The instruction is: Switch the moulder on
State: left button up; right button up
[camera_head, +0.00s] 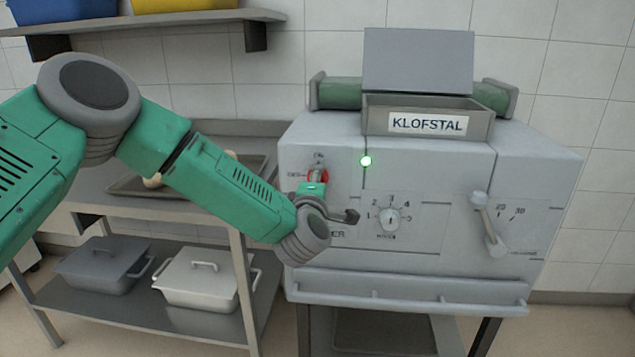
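The moulder (430,270) is a grey machine labelled KLOFSTAL, standing at the right. A small green light (365,161) glows on its front. A red switch part (318,175) sits on the left of the front, partly hidden behind my green arm. A numbered dial (388,219) is in the middle and a grey lever (488,225) is at the right. My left gripper (350,216) is in front of the panel, between the red switch and the dial. Its wrist hides most of it, so its opening and any contact are unclear. My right gripper is out of view.
A steel table (90,190) at the left bears a tray (130,187) with pale pieces. Its lower shelf holds a dark lidded container (100,268) and a light one (205,280). A wall shelf (150,22) with blue and yellow bins is above.

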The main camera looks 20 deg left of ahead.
pick_arm(q)
jog(key=shift+d+f, duration=0.1)
jog(key=shift+f, duration=0.05)
jog(key=o, duration=1)
jog(key=shift+o, duration=0.7)
jog(key=shift+w+f, duration=0.1)
jog(key=shift+d, duration=0.1)
jog(key=shift+s, duration=0.3)
jog(key=s+d, duration=0.2)
jog(key=s, duration=0.9)
jog(key=shift+s, duration=0.1)
